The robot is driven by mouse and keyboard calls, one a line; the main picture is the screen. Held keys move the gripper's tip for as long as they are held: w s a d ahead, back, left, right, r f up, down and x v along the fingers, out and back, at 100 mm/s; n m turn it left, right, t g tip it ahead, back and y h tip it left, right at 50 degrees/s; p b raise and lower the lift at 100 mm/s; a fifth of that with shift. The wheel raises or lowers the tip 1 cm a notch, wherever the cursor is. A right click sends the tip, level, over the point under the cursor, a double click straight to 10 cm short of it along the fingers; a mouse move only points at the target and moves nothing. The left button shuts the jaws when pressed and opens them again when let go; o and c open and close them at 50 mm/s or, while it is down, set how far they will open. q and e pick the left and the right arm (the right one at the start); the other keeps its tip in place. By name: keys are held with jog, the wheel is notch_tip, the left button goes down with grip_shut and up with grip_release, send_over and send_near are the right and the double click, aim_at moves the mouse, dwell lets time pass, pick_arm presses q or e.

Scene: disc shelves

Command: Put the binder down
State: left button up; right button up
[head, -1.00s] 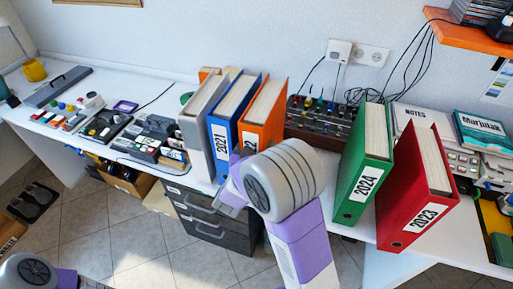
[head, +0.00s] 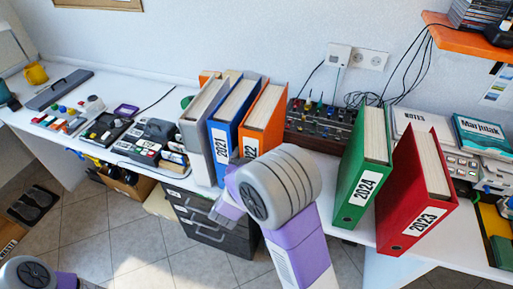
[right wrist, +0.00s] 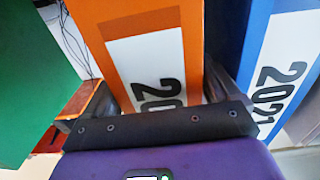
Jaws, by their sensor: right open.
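The orange binder (head: 262,119) stands upright on the desk, beside the blue 2021 binder (head: 231,115). Its lower spine is hidden by my right arm in the head view. In the right wrist view the orange binder (right wrist: 145,40) fills the middle, with part of its white label showing. My right gripper (right wrist: 150,103) is open, one finger on either side of the orange spine. Whether a finger touches the binder I cannot tell. The blue binder (right wrist: 278,75) is just beyond the right-hand finger. My left gripper is out of view.
A grey binder (head: 200,125) stands left of the blue one. A mixer (head: 318,122) is behind, right of the orange binder. The green 2024 binder (head: 366,165) and red 2023 binder (head: 420,190) lean farther right. Grey drawers (head: 208,222) are below the desk.

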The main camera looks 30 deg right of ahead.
jog(key=p+v, duration=0.1)
jog(key=v, duration=0.9)
jog(key=shift+p, duration=0.35)
jog(key=shift+d, duration=0.1)
